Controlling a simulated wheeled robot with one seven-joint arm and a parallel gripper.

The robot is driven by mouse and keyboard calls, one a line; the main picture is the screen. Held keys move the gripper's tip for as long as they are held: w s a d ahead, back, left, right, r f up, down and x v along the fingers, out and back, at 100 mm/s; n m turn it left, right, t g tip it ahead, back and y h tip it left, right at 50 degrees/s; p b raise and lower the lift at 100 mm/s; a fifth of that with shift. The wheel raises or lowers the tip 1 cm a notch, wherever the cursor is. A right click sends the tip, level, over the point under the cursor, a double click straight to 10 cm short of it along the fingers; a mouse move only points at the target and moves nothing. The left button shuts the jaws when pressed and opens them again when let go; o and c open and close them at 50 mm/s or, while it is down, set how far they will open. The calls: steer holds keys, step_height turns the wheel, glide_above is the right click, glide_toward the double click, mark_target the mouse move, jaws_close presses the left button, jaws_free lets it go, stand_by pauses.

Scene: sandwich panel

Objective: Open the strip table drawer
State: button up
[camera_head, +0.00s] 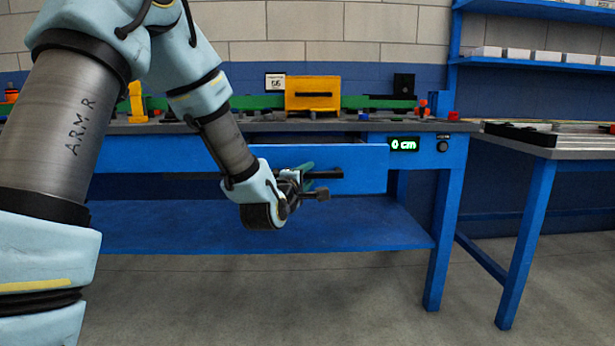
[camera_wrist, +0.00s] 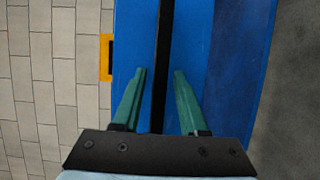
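The blue drawer front (camera_head: 362,168) sits under the grey worktop of the blue table. The small display beside it reads "0 cm". A dark bar (camera_head: 325,173), probably the drawer's handle, shows in front of the drawer at my gripper (camera_head: 308,178). In the wrist view my gripper (camera_wrist: 160,72) has its two green fingers apart, with blue surface below and a black strip (camera_wrist: 165,35) running between them. Blue shows between each finger and the strip, so neither finger visibly touches it. I cannot tell whether that strip is the handle or a gap.
The display (camera_head: 403,144) and a black knob (camera_head: 442,146) are right of the drawer. A yellow box (camera_head: 312,93) and small parts stand on the worktop. A blue lower shelf (camera_head: 330,228) lies below. Another table (camera_head: 538,190) stands at right. The floor in front is clear.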

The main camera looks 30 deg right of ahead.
steer(key=shift+o, duration=0.3)
steer(key=shift+a, duration=0.1)
steer(key=v, duration=1)
steer(key=shift+s+a+p, duration=0.25)
steer(key=shift+p, duration=0.05)
